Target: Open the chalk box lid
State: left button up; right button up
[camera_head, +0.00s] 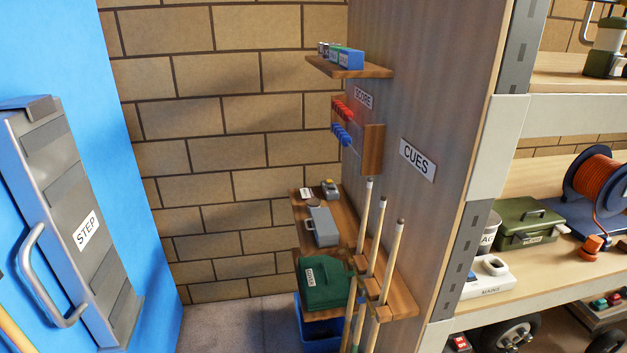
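I cannot tell for sure which thing is the chalk box, as the small labels are too blurred to read. A small item with a white label (306,193) and a small grey and yellow item (330,188) are at the shelf's back. Neither of my grippers is in view.
Upright cues (391,262) stand in front of the low shelf's right side. A small upper shelf (352,69) holds little blue, green and white boxes. A blue bin (313,338) is below. The blue panel with the STEP unit (80,225) is left; loaded racking (540,270) is right.

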aim_at(325, 229)
jog(key=i+j+z, duration=0.1)
jog(key=i, duration=0.4)
jog(key=i+j+z, duration=0.1)
jog(key=i+j, duration=0.2)
jog(key=i, duration=0.15)
jog(key=i+j+z, duration=0.1)
jog(key=i+j, duration=0.15)
jog(key=i, duration=0.2)
jog(key=k+j+z, duration=0.1)
jog(key=z, duration=0.4)
jog(key=k+z, duration=0.3)
jog(key=z, duration=0.2)
